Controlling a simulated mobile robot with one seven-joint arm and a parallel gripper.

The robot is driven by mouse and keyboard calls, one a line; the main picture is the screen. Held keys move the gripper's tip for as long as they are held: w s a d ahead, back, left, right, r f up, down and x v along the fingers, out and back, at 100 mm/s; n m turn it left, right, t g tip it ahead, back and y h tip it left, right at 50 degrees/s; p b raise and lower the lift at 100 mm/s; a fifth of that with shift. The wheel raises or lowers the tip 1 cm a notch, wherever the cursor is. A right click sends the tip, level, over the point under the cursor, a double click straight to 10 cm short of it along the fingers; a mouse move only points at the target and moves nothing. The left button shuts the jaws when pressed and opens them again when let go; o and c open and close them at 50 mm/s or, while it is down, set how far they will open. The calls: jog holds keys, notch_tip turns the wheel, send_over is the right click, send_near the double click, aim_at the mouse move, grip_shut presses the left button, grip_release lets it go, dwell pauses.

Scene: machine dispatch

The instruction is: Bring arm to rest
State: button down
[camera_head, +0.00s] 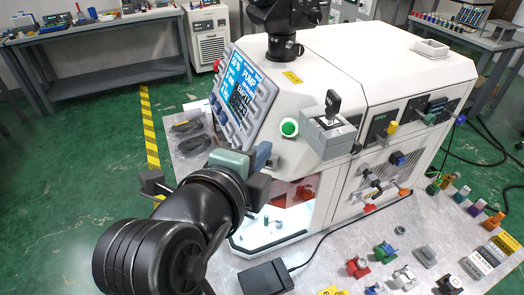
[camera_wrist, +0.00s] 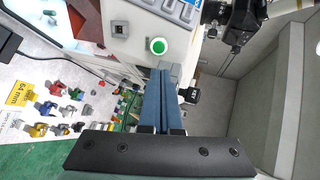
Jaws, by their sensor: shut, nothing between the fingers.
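My gripper shows in the wrist view (camera_wrist: 161,78) with its two blue-grey fingers pressed together and nothing between them. In the head view my gripper (camera_head: 263,156) is at the end of my black arm, which reaches up from the lower left. It is in front of the white machine (camera_head: 400,62), below the tilted screen panel (camera_head: 240,85) and left of the green round button (camera_head: 289,128). From these views I cannot tell whether the fingers touch the machine. The button also shows in the wrist view (camera_wrist: 158,46), just beyond the fingertips.
A lit opening (camera_head: 270,222) is in the machine's lower front. Small coloured parts (camera_head: 384,252) stand on the grey table at the lower right. A black pad (camera_head: 266,278) lies at the front. Black items (camera_head: 188,130) lie left of the machine. Green floor is open at the left.

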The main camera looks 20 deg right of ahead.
jog(key=shift+a, duration=0.1)
dwell(0.3)
jog(key=w+a+r+n+t+y, duration=0.1)
jog(key=w+a+r+n+t, duration=0.15)
jog(key=r+n, duration=0.2)
jog(key=w+a+r+n+t+y, duration=0.1)
jog(key=a+r+n+t, duration=0.1)
jog(key=r+n+t, duration=0.3)
jog(key=s+a+r+n+t+y, duration=0.3)
jog(key=r+n, duration=0.5)
jog(key=r, duration=0.3)
jog(key=s+a+r+n+t+y, duration=0.4)
jog(key=s+a+r+n+t, duration=0.1)
jog(key=r+n, duration=0.4)
notch_tip(320, 180, up, 2)
jog(key=shift+s+r+t, duration=0.1)
jog(key=shift+s+t, duration=0.75)
jog(key=shift+s, duration=0.1)
